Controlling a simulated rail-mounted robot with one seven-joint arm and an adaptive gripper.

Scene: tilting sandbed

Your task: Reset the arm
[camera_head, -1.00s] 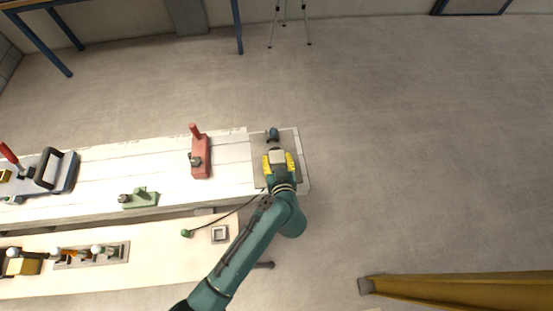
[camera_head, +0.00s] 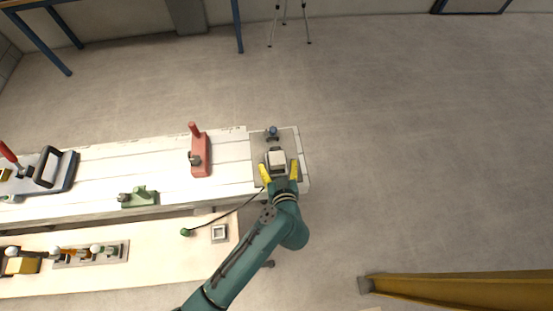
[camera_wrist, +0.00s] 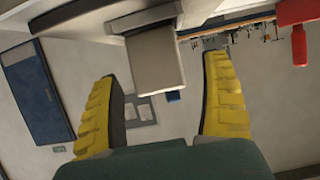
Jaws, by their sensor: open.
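My gripper (camera_head: 279,173) is over the grey plate (camera_head: 289,140) at the right end of the white bench. Its yellow fingers are spread wide. In the head view a pale grey block (camera_head: 277,158) sits just beyond and between the fingers. In the wrist view my gripper (camera_wrist: 163,95) is open, with a grey block (camera_wrist: 155,57) in the upper middle between the fingers and a visible gap to each finger. My teal arm reaches up from the bottom of the head view.
A blue knob (camera_head: 272,131) stands beyond the block. A red fixture (camera_head: 200,155) and a green one (camera_head: 139,197) stand to the left. A dark cable (camera_head: 238,208) runs to a green ball (camera_head: 185,232). A yellow beam (camera_head: 450,290) lies lower right.

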